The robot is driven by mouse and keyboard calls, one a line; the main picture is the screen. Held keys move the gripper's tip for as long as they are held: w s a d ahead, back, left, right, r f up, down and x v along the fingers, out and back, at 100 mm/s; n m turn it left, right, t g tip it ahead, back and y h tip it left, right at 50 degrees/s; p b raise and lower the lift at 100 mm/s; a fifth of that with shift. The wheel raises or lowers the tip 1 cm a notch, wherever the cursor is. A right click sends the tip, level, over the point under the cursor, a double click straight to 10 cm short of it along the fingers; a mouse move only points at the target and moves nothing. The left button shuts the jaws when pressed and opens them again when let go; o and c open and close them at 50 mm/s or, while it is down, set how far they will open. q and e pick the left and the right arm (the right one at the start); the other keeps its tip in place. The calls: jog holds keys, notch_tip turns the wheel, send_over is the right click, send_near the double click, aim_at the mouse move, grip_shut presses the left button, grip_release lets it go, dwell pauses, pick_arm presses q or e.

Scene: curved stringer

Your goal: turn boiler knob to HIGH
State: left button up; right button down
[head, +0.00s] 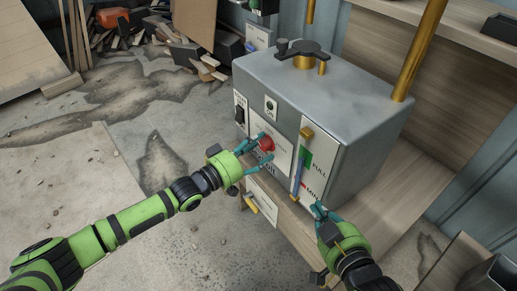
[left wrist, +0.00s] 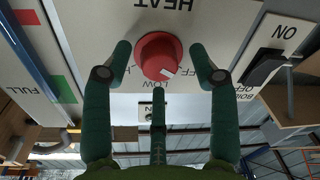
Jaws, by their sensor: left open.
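The red boiler knob (head: 267,143) sits on the white front panel of the grey boiler box (head: 335,95). In the left wrist view the knob (left wrist: 158,57) has a white mark at its edge near the word LOW; HEAT is printed on the other side of it. My left gripper (head: 261,148) is open, its fingers spread on either side of the knob (left wrist: 160,75), with gaps visible between fingers and knob. My right gripper (head: 326,210) is near the lower front corner of the box, its fingers apart and apparently empty.
A black ON switch (head: 240,114) is beside the knob. A FULL gauge (head: 303,160) with green and red marks is on the panel's right. A vertical brass pipe (head: 420,50) rises from the box. Wooden shelves stand right; floor at left is mostly open.

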pick_arm(q)
jog(key=shift+w+d, duration=0.1)
jog(key=shift+d, duration=0.05)
pick_arm(e)
jog(key=shift+w+a+r, duration=0.1)
jog(key=shift+a+r, duration=0.05)
jog(key=shift+r, duration=0.25)
pick_arm(q)
jog(key=c, duration=1.2)
jog(key=shift+o, duration=0.2)
